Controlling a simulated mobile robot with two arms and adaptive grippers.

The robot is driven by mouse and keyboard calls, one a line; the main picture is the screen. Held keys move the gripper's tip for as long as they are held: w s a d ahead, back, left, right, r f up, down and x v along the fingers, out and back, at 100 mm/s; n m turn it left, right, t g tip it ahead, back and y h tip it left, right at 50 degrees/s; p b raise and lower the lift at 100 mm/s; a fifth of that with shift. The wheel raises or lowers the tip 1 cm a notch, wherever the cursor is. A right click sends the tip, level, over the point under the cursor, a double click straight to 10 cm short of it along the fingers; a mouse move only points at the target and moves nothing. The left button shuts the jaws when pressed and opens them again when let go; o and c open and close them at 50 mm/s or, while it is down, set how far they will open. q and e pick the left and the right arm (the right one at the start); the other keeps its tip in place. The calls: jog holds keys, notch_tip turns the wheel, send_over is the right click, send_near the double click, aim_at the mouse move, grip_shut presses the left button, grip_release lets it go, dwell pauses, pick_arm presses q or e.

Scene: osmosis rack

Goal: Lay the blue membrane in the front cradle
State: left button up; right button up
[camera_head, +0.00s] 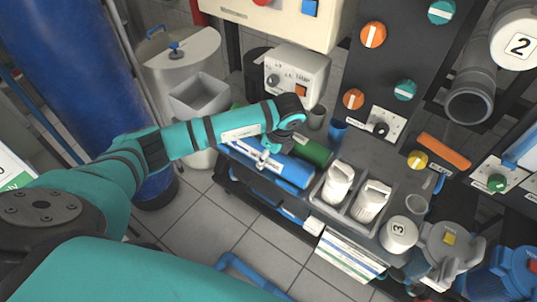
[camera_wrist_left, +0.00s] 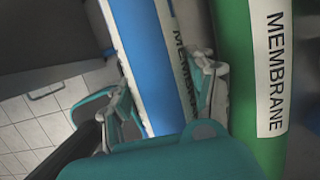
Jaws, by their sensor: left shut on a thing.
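The blue membrane (camera_head: 289,170), a long tube with a white label, lies at the front edge of the bench in the head view. My left gripper (camera_head: 265,158) is shut on it near its left part. In the left wrist view, the fingers (camera_wrist_left: 166,80) sit on both sides of the blue tube (camera_wrist_left: 148,60). The green membrane (camera_head: 313,151) lies just behind it, and it fills the right of the wrist view (camera_wrist_left: 243,70). The front cradle is hidden, so I cannot tell whether the blue tube rests in it. My right gripper is not in view.
A grey tray (camera_head: 317,197) with white cartridges stands to the right of the tubes. A blue cup (camera_head: 338,130) and a grey cup (camera_head: 317,117) are behind. A control box (camera_head: 296,76) is at the back. An open grey bin (camera_head: 200,95) stands left.

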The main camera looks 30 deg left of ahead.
pick_arm(q)
jog(key=o, duration=1.6)
jog(key=shift+c, duration=0.2)
